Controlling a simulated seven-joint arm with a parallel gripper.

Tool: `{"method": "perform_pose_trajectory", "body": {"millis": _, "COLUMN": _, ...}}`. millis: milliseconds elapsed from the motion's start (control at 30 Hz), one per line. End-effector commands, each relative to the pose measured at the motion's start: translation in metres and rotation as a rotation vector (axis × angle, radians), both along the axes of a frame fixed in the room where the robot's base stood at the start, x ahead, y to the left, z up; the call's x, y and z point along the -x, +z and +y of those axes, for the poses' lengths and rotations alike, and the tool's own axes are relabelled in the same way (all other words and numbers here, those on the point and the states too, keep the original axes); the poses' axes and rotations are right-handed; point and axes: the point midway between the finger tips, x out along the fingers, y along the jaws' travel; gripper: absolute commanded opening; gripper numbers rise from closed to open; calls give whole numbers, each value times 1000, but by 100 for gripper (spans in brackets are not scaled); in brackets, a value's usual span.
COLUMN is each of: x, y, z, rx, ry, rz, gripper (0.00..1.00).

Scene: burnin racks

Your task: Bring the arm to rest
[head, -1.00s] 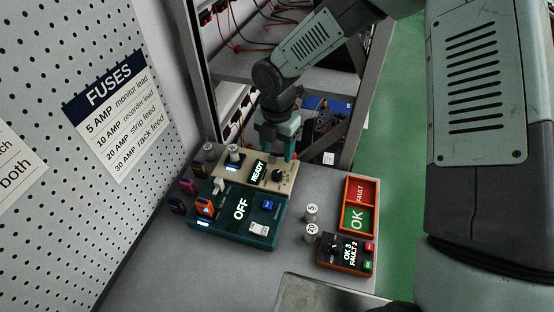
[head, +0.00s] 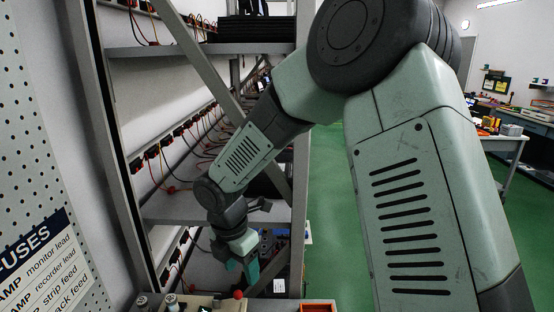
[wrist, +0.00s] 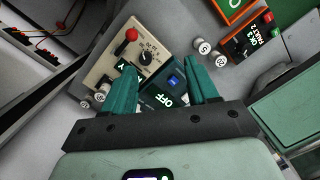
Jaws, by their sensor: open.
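My gripper (head: 243,272) hangs at the end of my arm in the head view, above the far side of the bench and in front of the rack. In the wrist view my gripper (wrist: 163,88) shows two green fingers spread apart with nothing between them. Beyond the fingers lie the beige READY box (wrist: 115,70) with a red-topped lever and a dark knob, and the dark teal box (wrist: 160,98) reading OFF. The fingers look apart from both boxes. In the head view only the top of the beige box (head: 228,304) shows at the bottom edge.
The metal rack (head: 170,50) with cables stands behind my gripper. White cylinders marked 5 (wrist: 203,47) and 20 (wrist: 221,61) stand beside the orange-red OK/FAULT counter (wrist: 246,38). A pegboard with a FUSES sign (head: 45,262) is at left.

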Motion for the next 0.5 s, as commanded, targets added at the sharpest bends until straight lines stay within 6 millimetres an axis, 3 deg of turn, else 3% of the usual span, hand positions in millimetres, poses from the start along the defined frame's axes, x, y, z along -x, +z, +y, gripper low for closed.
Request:
{"method": "perform_pose_trajectory", "body": {"millis": 33, "x": 0, "y": 24, "z": -18, "rx": 15, "ry": -117, "rz": -47, "gripper": 58}}
{"method": "perform_pose_trajectory", "body": {"millis": 100, "x": 5, "y": 52, "z": -42, "rx": 24, "ry": -302, "rz": -102, "gripper": 58}}
{"method": "perform_pose_trajectory", "body": {"millis": 267, "x": 27, "y": 112, "z": -93, "rx": -7, "ry": -735, "rz": -225, "gripper": 58}}
{"method": "perform_pose_trajectory", "body": {"millis": 500, "x": 85, "y": 182, "z": -154, "rx": -182, "ry": -1397, "rz": -374, "gripper": 58}}
